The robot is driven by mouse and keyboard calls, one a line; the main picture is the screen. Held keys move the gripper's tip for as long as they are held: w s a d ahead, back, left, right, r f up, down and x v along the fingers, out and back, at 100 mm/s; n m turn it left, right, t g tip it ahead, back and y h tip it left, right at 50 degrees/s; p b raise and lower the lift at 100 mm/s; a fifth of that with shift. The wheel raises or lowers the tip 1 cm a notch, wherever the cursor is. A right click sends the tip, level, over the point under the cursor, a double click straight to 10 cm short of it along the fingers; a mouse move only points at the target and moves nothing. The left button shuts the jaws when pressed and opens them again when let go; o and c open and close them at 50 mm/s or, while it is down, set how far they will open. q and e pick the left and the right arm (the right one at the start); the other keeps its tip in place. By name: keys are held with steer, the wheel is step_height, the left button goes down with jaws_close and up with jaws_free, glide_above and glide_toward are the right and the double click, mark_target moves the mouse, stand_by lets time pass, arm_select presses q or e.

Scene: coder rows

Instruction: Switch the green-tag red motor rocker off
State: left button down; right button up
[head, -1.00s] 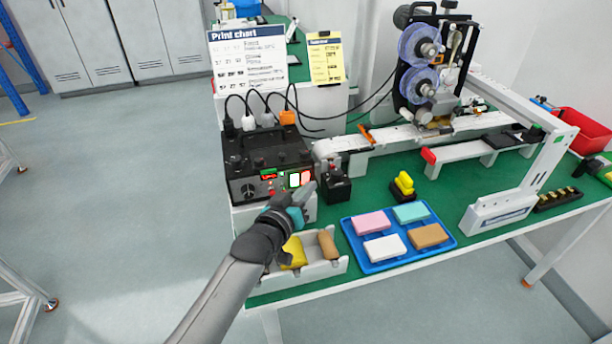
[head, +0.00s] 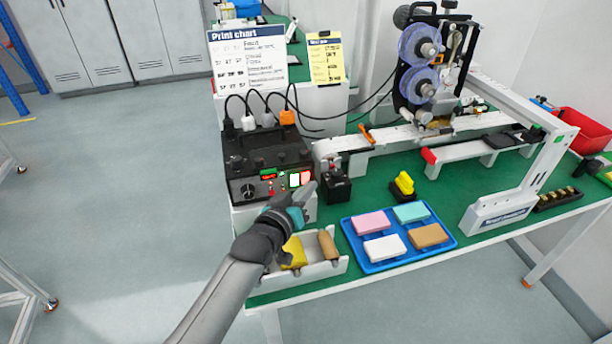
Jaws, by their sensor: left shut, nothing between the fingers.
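The black control box (head: 262,160) stands at the left end of the green bench. Its front panel has a small lit display (head: 268,176), a knob (head: 248,191), a white lit rocker (head: 295,180) and a red rocker (head: 306,177) beside it on the right. Small green marks show near the rockers, but I cannot tell clearly which rocker they tag. My left gripper (head: 309,189) is shut and empty. Its fingertips are just in front of the panel, at the lower edge of the red rocker; I cannot tell whether they touch it. My right gripper is not in view.
A black device (head: 337,187) stands close right of the fingertips. A white bin (head: 327,270) with yellow and brown items lies below my wrist. A blue tray (head: 375,265) with coloured blocks is to the right. Plugs and cables (head: 287,117) rise behind the box.

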arm_select(q)
steer(key=shift+w, duration=0.1)
steer(key=shift+w+a, duration=0.15)
steer(key=shift+w, duration=0.15)
steer(key=shift+w+r, duration=0.1)
steer(key=shift+w, duration=0.2)
stand_by(0.6)
steer(key=shift+s, duration=0.1)
steer(key=shift+s+p, duration=0.45)
steer(key=shift+s, duration=0.2)
steer(key=s+p, duration=0.1)
steer(key=s+d+p, duration=0.1)
steer(key=s, duration=0.1)
steer(key=s+d+f+p, duration=0.1)
steer(key=shift+s, duration=0.35)
